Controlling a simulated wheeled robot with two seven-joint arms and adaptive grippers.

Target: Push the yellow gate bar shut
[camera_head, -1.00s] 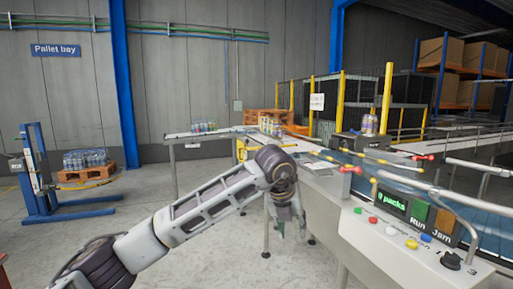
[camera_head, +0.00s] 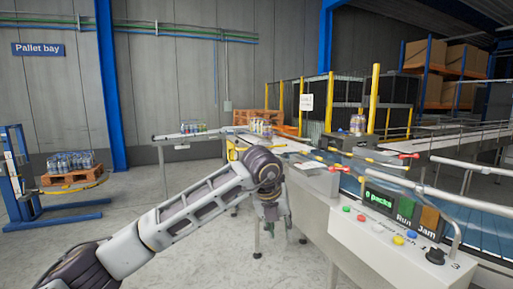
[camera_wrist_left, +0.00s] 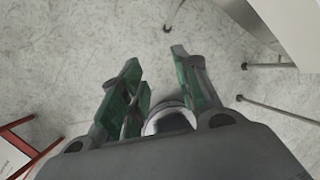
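Slim yellow bars lie along the near edge of the conveyor line in the head view, one (camera_head: 385,163) at the right and one (camera_head: 312,157) farther left. Red-tipped rods lie beside them, and I cannot tell for sure which bar is the gate. My left gripper (camera_head: 272,228) hangs pointing down in front of the machine, left of the control panel and below the bars, apart from them. In the left wrist view its green fingers (camera_wrist_left: 158,72) are spread and empty above the grey floor. My right gripper is not in view.
The control panel (camera_head: 352,232) with coloured buttons and a display stands at lower right. A grey box (camera_head: 318,180) sits on the machine edge beside my left forearm. A pallet lifter (camera_head: 20,180) stands far left. The floor between is clear.

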